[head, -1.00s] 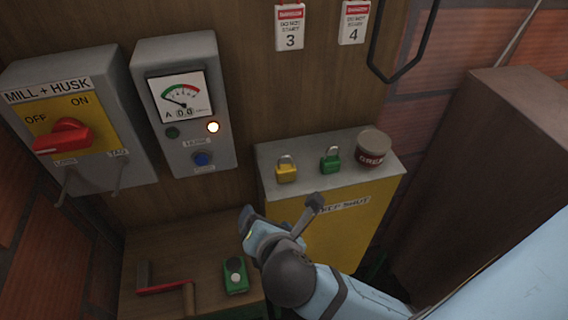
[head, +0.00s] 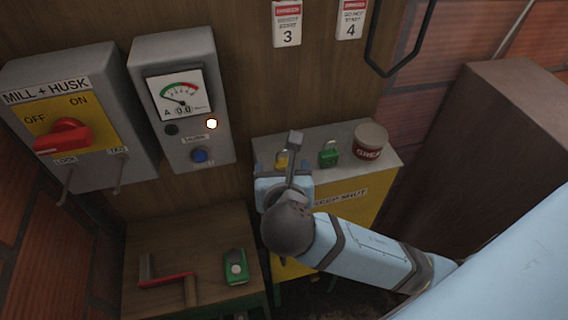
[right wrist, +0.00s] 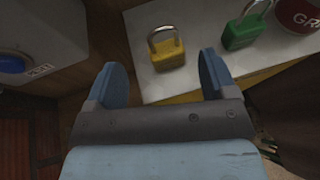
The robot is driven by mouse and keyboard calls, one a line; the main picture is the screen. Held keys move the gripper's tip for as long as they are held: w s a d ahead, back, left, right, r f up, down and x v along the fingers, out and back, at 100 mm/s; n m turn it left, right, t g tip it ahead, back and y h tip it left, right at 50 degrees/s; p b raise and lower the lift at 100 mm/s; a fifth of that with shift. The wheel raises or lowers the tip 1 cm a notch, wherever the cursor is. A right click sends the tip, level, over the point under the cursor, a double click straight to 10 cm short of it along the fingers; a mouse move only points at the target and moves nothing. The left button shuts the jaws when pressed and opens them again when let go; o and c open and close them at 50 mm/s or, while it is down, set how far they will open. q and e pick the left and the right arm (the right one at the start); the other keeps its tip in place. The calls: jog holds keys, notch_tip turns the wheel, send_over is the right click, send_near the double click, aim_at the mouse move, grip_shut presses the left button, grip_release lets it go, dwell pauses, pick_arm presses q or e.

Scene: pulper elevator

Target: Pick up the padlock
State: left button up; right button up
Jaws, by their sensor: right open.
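A yellow padlock (right wrist: 168,54) with a grey shackle stands on the top of the yellow cabinet. In the head view the yellow padlock (head: 281,160) is partly hidden behind my right gripper (head: 283,166). A green padlock (head: 328,154) stands to its right; it also shows in the right wrist view (right wrist: 243,32). In the right wrist view my right gripper (right wrist: 164,80) is open and empty. Its two blue fingers point toward the yellow padlock, which lies ahead between their lines, apart from them. My left gripper is not in view.
The yellow cabinet (head: 378,190) has a grey top. A grease tin (head: 370,140) stands right of the green padlock. A grey meter box (head: 222,125) is on the wall to the left.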

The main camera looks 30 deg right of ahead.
aim_at(284, 160)
jog(key=x, duration=0.2)
jog(key=p+x, duration=0.1)
jog(key=x, duration=0.2)
jog(key=shift+d+r, duration=0.1)
jog(key=shift+d, duration=0.3)
jog(key=c, duration=1)
